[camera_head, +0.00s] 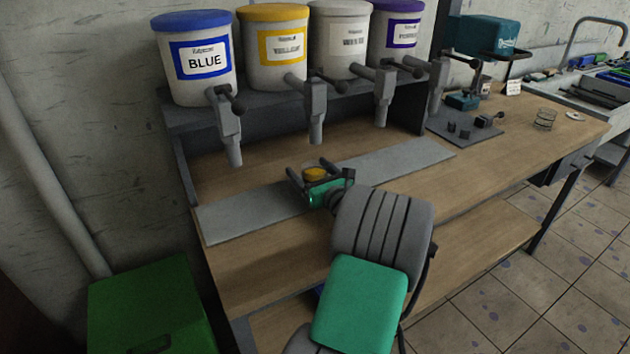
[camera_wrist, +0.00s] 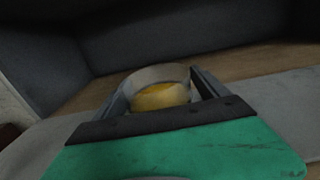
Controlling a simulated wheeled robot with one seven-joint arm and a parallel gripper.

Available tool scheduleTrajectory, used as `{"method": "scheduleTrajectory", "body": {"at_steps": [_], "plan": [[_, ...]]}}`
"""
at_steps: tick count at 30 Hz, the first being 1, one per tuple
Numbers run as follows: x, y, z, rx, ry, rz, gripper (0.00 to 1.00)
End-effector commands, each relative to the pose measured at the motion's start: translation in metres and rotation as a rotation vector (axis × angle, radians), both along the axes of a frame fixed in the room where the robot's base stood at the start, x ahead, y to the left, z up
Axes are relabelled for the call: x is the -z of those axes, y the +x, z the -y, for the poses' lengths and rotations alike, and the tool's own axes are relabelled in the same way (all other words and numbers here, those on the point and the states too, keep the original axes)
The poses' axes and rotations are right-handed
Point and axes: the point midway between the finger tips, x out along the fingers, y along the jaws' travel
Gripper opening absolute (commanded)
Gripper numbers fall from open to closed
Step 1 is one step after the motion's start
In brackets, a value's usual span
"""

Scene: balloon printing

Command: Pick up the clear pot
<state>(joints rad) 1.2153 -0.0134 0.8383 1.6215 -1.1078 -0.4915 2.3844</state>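The clear pot (camera_wrist: 160,76) has yellow-orange contents and stands between the two fingers of my gripper (camera_wrist: 158,92) in the wrist view. Its rim nearly fills the space between them, and I cannot tell if both fingers press on it. The head view shows the pot (camera_head: 315,173) between the dark fingers of my gripper (camera_head: 314,176), above or on the grey strip along the bench. My green gripper body hides the pot's lower part, so I cannot tell if it touches the surface.
Paint tubs labelled blue (camera_head: 200,62), yellow (camera_head: 275,50), white and purple stand on a dark shelf behind, with grey taps (camera_head: 228,125) hanging over the bench. A metal coil (camera_head: 544,119) lies at the right. The grey strip (camera_head: 390,162) is clear to the gripper's right.

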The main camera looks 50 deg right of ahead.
Motion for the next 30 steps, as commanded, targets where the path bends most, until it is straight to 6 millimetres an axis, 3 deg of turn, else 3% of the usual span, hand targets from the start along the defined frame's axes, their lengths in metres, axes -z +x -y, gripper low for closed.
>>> {"method": "scheduleTrajectory", "body": {"at_steps": [27, 30], "plan": [[-0.0007, -0.0003, 0.0001, 0.000, -0.001, 0.001, 0.07], [-0.0007, -0.0003, 0.0001, 0.000, -0.001, 0.001, 0.04]]}}
